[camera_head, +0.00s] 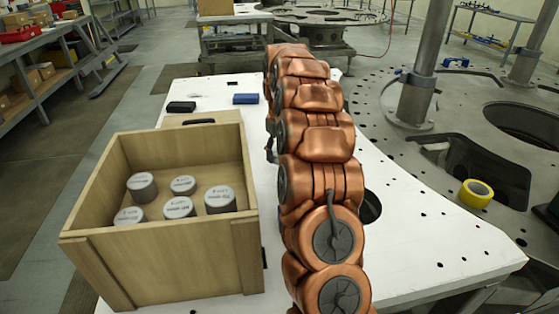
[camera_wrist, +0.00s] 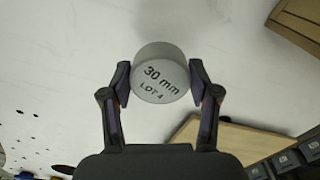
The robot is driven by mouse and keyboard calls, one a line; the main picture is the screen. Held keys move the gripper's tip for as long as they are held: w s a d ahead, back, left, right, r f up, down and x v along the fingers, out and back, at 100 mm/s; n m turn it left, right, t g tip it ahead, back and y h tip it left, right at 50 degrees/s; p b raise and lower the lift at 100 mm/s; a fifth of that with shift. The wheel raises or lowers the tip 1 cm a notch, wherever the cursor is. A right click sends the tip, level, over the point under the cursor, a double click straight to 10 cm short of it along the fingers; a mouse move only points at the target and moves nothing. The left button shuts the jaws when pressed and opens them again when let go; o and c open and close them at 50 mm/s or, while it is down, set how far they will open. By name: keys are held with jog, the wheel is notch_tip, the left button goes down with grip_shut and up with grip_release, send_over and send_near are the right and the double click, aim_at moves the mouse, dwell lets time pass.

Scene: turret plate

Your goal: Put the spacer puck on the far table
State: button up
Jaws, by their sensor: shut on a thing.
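My gripper (camera_wrist: 160,82) is shut on a grey round spacer puck (camera_wrist: 160,72) marked "30 mm LOT 4", one finger on each side. The label faces the wrist camera. The puck is over the white tabletop (camera_wrist: 60,70); its height above it is hard to judge. In the head view my copper-coloured arm hides the gripper and this puck. A table (camera_head: 242,18) stands across the floor at the back, with a cardboard box on it. I cannot tell for certain that it is the far table.
A wooden crate (camera_head: 165,262) with several grey pucks stands on the near white table (camera_head: 420,250), left of my arm. A black block (camera_head: 181,107) and a blue block (camera_head: 246,99) lie beyond it. Yellow tape (camera_head: 476,193) lies on the large metal plate (camera_head: 400,140) at right.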

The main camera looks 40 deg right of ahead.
jog(key=shift+f+p, duration=0.6)
jog(key=shift+f, duration=1.3)
jog(key=shift+f, duration=0.1)
jog(key=o, duration=1.4)
jog(key=shift+c, duration=0.2)
jog(key=shift+r+b, duration=1.85)
jog(key=shift+r, duration=4.3)
jog(key=shift+s, duration=0.15)
